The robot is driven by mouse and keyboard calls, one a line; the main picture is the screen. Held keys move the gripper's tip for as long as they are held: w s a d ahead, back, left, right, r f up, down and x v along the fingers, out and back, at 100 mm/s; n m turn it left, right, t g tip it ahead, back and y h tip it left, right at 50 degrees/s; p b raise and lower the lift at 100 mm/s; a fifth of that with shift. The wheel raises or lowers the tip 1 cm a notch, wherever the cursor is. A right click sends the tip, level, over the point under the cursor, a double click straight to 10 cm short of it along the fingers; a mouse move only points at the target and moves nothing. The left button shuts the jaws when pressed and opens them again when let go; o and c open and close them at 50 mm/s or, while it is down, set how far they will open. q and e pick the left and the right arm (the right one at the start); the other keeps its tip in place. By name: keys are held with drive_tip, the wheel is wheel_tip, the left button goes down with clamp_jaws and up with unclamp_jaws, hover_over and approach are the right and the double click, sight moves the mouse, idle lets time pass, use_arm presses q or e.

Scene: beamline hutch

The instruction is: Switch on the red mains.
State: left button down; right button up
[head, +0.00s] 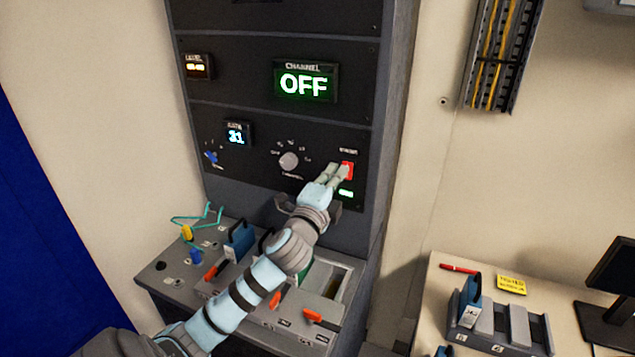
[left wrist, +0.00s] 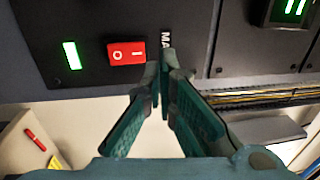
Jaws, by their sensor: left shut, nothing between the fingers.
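The red mains switch (head: 347,170) is a small rocker on the lower right of the black rack panel. In the left wrist view the red rocker (left wrist: 127,52) shows white O and I marks. A green light (left wrist: 70,55) glows beside it; it also shows below the switch in the head view (head: 346,193). My left gripper (head: 339,173) is shut and empty, its tips at the switch in the head view. In the left wrist view the fingertips (left wrist: 161,66) are just right of the rocker, over the partly hidden label. I cannot tell whether they touch. My right gripper is not in view.
The rack also has a channel knob (head: 289,161), a blue knob (head: 211,158) and a lit display (head: 305,83) reading OFF. Below my left arm is a grey desk panel (head: 160,271) with levers. A side table (head: 437,285) and monitor (head: 612,285) stand right.

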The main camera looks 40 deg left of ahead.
use_arm(q)
drive_tip(key=r+v, duration=0.2)
drive_tip(key=v, duration=0.6)
drive_tip(key=shift+s+d+b, duration=0.25)
drive_tip(key=shift+s+b, duration=0.1)
drive_tip(key=shift+s, duration=0.05)
drive_tip(key=shift+w+f, duration=0.1)
